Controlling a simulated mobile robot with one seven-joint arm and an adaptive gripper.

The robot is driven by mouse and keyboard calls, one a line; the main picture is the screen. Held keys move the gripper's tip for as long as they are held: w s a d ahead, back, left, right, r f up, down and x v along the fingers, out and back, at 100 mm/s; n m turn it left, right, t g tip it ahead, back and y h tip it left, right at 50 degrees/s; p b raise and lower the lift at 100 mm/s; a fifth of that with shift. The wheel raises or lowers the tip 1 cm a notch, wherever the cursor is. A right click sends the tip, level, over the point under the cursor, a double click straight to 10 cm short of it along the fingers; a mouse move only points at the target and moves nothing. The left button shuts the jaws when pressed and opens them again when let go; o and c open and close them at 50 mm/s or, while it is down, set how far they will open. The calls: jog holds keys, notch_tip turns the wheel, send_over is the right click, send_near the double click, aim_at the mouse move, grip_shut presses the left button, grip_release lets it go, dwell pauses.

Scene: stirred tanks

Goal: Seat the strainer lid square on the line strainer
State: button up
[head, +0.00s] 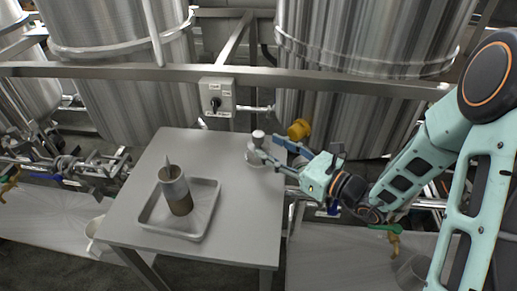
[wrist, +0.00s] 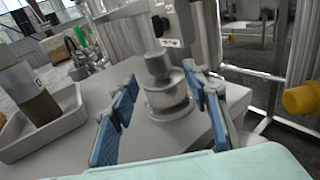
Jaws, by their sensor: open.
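The line strainer (wrist: 170,104) is a squat grey cylinder on a round flange, standing near the far right corner of the table. A grey lid with a thick knob (wrist: 157,63) sits on top of it; I cannot tell whether it is fully square. In the head view the lid's knob (head: 258,136) shows pale above the strainer (head: 254,157). My gripper (head: 267,146) reaches in from the right, open. In the wrist view its blue-padded fingers (wrist: 161,78) stand on either side of the strainer and lid, with visible gaps.
A yellow round fitting (head: 299,129) is just beyond the table's right edge. A switch box (head: 217,97) and large steel tanks stand behind. The table's middle is clear.

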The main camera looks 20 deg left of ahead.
aim_at(263, 142)
jog(key=x, duration=0.5)
jog(key=shift+a+r, duration=0.1)
jog(key=shift+r, duration=0.05)
jog(key=shift+c, duration=0.3)
grip_shut()
